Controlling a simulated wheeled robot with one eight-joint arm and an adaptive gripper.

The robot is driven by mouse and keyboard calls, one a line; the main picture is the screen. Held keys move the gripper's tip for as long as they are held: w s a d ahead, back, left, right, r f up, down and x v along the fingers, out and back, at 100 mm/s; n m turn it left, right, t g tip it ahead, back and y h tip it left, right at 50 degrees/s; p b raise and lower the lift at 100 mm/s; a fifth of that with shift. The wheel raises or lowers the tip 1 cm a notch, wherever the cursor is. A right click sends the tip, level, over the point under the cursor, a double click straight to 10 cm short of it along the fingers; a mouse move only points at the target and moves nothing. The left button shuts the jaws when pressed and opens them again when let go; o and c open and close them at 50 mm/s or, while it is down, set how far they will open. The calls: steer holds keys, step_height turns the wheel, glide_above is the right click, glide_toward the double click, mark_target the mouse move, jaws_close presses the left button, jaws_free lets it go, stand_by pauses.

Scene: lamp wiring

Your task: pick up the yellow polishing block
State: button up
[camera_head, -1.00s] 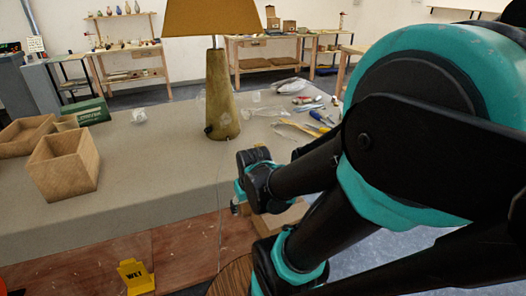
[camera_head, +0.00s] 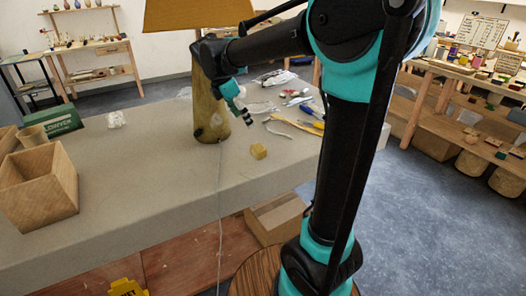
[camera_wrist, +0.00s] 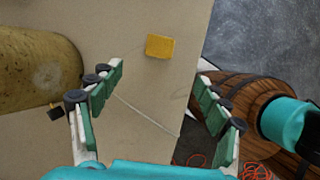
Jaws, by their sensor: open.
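The yellow polishing block (camera_head: 258,151) lies on the table top (camera_head: 130,170), near its right edge and to the right of the lamp base. In the wrist view the block (camera_wrist: 160,46) lies beyond my fingertips, roughly midway between them. My gripper (camera_head: 246,108) is above the table, up and to the left of the block in the head view. In the wrist view my gripper (camera_wrist: 158,72) is open with its green-padded fingers wide apart and nothing between them. The block is fully visible and not touched.
The lamp base (camera_head: 208,105) stands close to my gripper and shows at left in the wrist view (camera_wrist: 35,70). Tools and bags (camera_head: 295,118) lie behind the block. A wooden box (camera_head: 40,188) stands at left. A thin cord (camera_head: 219,200) hangs over the front edge.

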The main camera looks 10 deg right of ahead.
mark_target(258, 147)
steer(key=x, duration=1.6)
steer(key=shift+a, duration=0.1)
steer(key=shift+c, duration=0.3)
steer(key=c, duration=1)
